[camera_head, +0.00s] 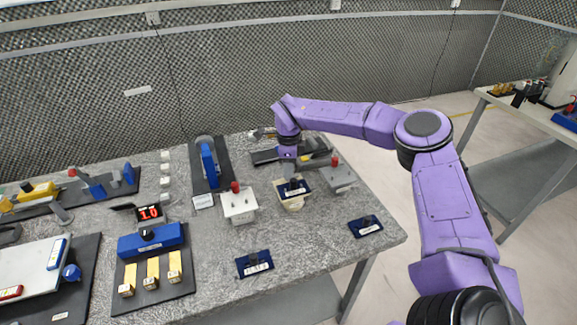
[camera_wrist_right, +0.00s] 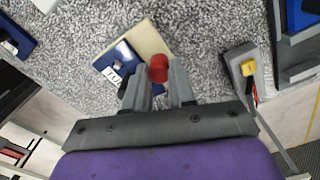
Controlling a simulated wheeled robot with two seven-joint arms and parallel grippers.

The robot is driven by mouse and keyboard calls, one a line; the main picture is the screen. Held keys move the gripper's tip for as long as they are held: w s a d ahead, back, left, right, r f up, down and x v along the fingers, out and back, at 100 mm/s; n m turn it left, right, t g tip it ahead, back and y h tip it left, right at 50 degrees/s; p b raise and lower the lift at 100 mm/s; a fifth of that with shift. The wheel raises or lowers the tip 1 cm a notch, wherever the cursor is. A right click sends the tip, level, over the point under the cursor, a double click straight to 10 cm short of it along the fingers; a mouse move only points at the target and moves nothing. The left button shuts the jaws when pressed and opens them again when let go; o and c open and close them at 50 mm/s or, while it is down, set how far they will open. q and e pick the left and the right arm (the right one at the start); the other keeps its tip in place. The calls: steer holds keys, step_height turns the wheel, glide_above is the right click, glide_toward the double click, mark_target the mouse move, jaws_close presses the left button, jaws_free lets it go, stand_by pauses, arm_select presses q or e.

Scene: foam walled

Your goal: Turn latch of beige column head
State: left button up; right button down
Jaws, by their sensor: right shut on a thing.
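The beige column head (camera_head: 293,204) stands near the right part of the table, with a blue labelled plate on it. In the right wrist view, the beige head (camera_wrist_right: 147,38) carries the blue plate (camera_wrist_right: 118,63) and a red latch knob (camera_wrist_right: 159,68). My right gripper (camera_wrist_right: 160,85) is shut on the red knob, one grey finger on each side. In the head view, my right gripper (camera_head: 291,165) is behind the beige head and partly hard to make out. The red knob on the beige head cannot be made out there. My left gripper is not in view.
A white column with a red knob (camera_head: 239,204) stands to the left, and a grey column with a red knob (camera_head: 340,177) stands close on the right. Blue labelled plates (camera_head: 255,264) and (camera_head: 366,227) lie in front. A blue-handled fixture (camera_head: 209,165) is behind.

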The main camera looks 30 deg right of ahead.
steer(key=shift+n, duration=0.9)
steer(key=c, duration=0.9)
jaws_free()
steer(key=shift+c, duration=0.2)
step_height(320, 180, up, 10)
steer(key=b, duration=0.2)
steer(key=shift+r, duration=0.25)
